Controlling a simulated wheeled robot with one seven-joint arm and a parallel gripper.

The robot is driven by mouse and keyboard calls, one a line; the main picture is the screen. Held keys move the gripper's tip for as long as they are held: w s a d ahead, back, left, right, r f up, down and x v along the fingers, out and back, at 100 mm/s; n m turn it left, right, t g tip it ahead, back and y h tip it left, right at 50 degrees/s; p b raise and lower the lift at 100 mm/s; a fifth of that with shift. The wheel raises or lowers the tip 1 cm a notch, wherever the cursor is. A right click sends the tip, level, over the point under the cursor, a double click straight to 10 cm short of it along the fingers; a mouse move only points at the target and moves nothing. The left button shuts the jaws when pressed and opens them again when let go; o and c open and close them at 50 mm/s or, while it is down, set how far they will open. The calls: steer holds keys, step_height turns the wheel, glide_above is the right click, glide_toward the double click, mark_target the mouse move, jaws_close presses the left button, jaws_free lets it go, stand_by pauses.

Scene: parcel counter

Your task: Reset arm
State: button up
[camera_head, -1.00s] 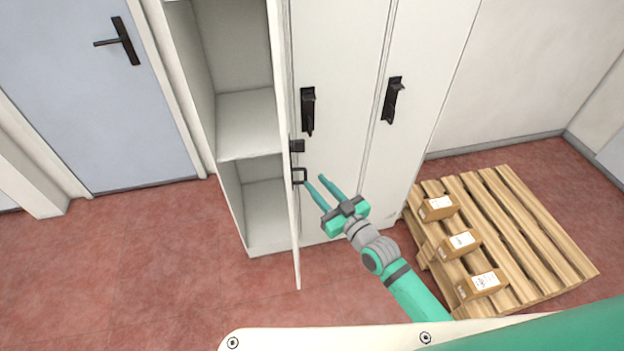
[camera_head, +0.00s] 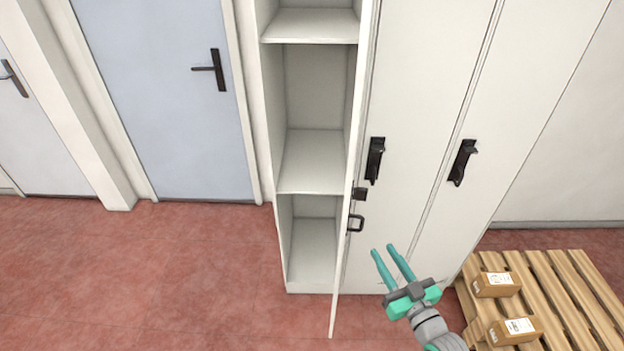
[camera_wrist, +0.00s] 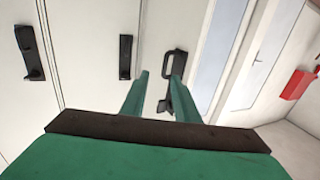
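My gripper (camera_head: 391,253) is green with two slim fingers, held in front of the lockers and a little right of the open locker door's edge. The fingers are apart with nothing between them, which the wrist view (camera_wrist: 160,82) also shows. The open locker door (camera_head: 350,130) stands edge-on in the head view, with a dark handle (camera_head: 356,223) near the fingertips. In the wrist view the handle (camera_wrist: 170,65) is just beyond the right finger; I cannot tell whether they touch.
The open locker (camera_head: 312,160) has empty shelves. Two shut lockers with black handles (camera_head: 375,160) (camera_head: 462,162) stand to its right. A wooden pallet (camera_head: 560,290) with small boxes (camera_head: 496,285) lies at the lower right. The red floor (camera_head: 160,270) at left is clear.

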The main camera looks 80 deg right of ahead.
steer(key=shift+w, duration=0.1)
steer(key=w+a+f+n+t+y, duration=0.2)
steer(key=w+a+f+n+y, duration=0.25)
steer(key=w+a, duration=0.55)
steer(key=w+a+f+n+t+y, duration=0.25)
steer(key=w+a+f, duration=0.3)
steer(key=a, duration=0.75)
steer(key=w+a+r+n+y, duration=0.1)
steer(key=a+y, duration=0.1)
steer(key=a, duration=0.8)
steer(key=w+a+r+n+y, duration=0.1)
steer(key=a+n+y, duration=0.1)
steer(key=a, duration=0.8)
steer(key=w+a+r+n+t+y, duration=0.1)
steer(key=a+y, duration=0.3)
steer(key=a, duration=0.6)
steer(key=shift+w+r, duration=0.25)
steer(key=shift+r, duration=0.15)
